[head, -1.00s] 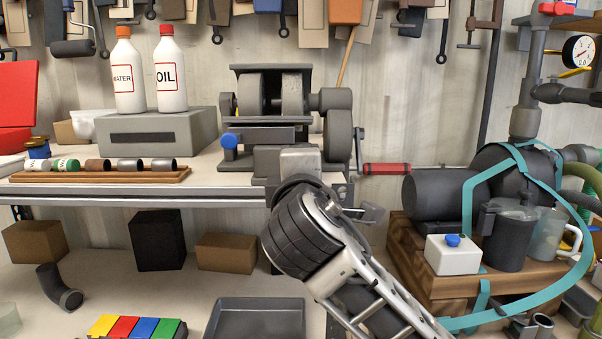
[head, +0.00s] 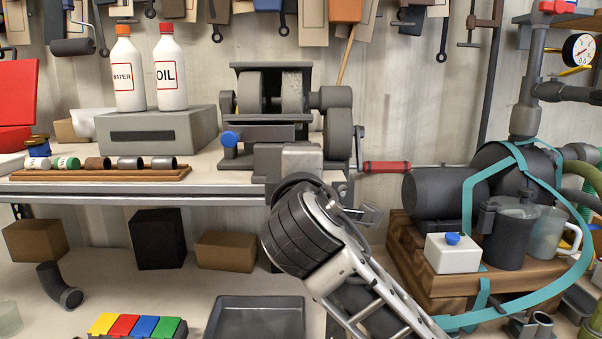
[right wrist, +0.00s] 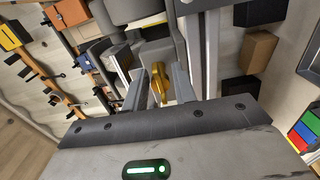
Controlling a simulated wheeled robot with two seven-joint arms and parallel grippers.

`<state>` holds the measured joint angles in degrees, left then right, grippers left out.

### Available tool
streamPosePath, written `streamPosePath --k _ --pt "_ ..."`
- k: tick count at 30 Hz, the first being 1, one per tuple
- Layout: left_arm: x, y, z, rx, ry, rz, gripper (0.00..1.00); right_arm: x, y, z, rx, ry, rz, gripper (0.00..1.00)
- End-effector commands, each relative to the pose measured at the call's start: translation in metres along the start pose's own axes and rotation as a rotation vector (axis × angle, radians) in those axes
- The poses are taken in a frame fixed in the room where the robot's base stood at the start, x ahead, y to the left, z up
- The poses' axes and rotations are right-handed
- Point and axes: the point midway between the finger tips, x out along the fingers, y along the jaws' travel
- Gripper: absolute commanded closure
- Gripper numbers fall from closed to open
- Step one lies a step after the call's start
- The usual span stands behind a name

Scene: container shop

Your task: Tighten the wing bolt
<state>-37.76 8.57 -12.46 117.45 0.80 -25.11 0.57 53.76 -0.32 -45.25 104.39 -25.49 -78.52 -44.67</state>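The wing bolt (right wrist: 158,80) is a small gold-yellow piece in the right wrist view, just beyond and between the fingertips of my right gripper (right wrist: 160,82). The two dark fingers stand apart, with a gap visible on each side of the bolt. In the head view my right gripper (head: 355,213) is at the front right corner of the workbench, below the grey machine (head: 290,110); my wrist partly hides it. The wing bolt cannot be made out there. My left gripper is not in view.
The workbench edge (head: 130,190) is close beside my right wrist. A red-handled crank (head: 387,167) sticks out to the right of the machine. A wooden crate (head: 400,245) with a dark tank stands at the right. A grey tray (head: 257,318) lies below.

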Motion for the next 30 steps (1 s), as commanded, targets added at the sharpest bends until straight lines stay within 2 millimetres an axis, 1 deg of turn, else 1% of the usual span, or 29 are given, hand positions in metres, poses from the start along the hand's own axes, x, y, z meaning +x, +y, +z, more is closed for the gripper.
streamPosePath --k 2,5,8,15,21,25,30 --pt "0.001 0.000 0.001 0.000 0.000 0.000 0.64 -0.003 0.000 0.000 0.000 0.001 0.001 0.73" --pt "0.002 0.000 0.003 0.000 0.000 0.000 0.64 -0.013 -0.001 -0.001 0.000 0.003 0.002 0.73" --pt "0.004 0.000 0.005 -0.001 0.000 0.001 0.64 -0.032 -0.001 -0.001 0.003 0.004 0.002 0.73" --pt "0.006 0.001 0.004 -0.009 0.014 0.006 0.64 -0.091 -0.001 -0.001 0.003 0.006 0.003 0.73" --pt "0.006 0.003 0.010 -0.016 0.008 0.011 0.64 -0.133 -0.001 -0.001 0.003 0.004 0.001 0.73" --pt "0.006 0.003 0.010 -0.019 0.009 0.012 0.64 -0.150 -0.001 -0.001 0.001 0.002 0.001 0.73" --pt "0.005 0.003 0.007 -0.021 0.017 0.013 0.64 -0.159 0.000 0.000 0.000 0.000 -0.001 0.73"
